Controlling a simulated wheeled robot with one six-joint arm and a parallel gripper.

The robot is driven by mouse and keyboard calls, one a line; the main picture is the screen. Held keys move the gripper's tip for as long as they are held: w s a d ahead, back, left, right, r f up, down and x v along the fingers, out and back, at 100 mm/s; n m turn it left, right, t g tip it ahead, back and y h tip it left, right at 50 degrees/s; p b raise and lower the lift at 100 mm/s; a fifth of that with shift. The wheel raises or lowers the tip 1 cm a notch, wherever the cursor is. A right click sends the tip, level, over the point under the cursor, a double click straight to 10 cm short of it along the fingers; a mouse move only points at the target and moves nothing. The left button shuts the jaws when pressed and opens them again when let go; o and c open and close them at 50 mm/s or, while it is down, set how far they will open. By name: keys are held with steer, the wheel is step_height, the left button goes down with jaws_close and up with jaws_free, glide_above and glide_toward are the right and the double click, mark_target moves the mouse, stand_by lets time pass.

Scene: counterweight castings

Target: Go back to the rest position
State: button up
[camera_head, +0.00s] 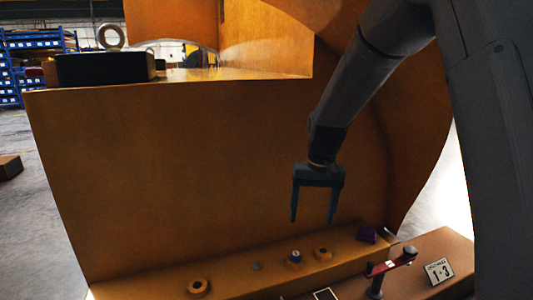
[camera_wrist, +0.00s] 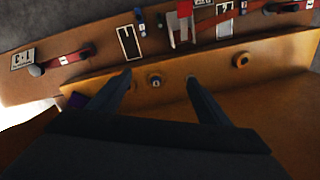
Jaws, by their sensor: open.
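My gripper (camera_head: 314,205) hangs from my dark arm in front of the large orange casting (camera_head: 200,170), fingers pointing down. The two fingers are apart and nothing is between them.
The ledge bears orange rings (camera_head: 198,287) and a purple block (camera_head: 367,234). A red-handled bar (camera_head: 391,264) and a white number card (camera_head: 439,271) are at the lower right. A dark box (camera_head: 105,68) sits on the casting's top. Blue shelves (camera_head: 38,42) stand far left.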

steer(key=s+a+r+n, duration=0.2)
steer(key=s+a, duration=0.4)
steer(key=s, duration=0.3)
steer(key=s+a+r+n, duration=0.1)
steer(key=s+a+r, duration=0.2)
steer(key=s+a, duration=0.4)
steer(key=s+n+y, duration=0.1)
steer(key=s+n, duration=0.2)
steer(key=s, duration=1.5)
steer(key=d+r+m+p, duration=0.3)
steer(key=d+r+p, duration=0.6)
steer(key=p, duration=0.8)
steer(key=d+r+m+h+p, duration=0.1)
steer(key=d+r+m+p, duration=0.1)
steer(key=d+r+p, duration=0.8)
step_height(320, 180, up, 6)
steer(key=p, duration=0.7)
steer(key=shift+s+d+r+m+h, duration=0.15)
steer(key=shift+d+r+m+h, duration=0.15)
steer(key=shift+m, duration=0.1)
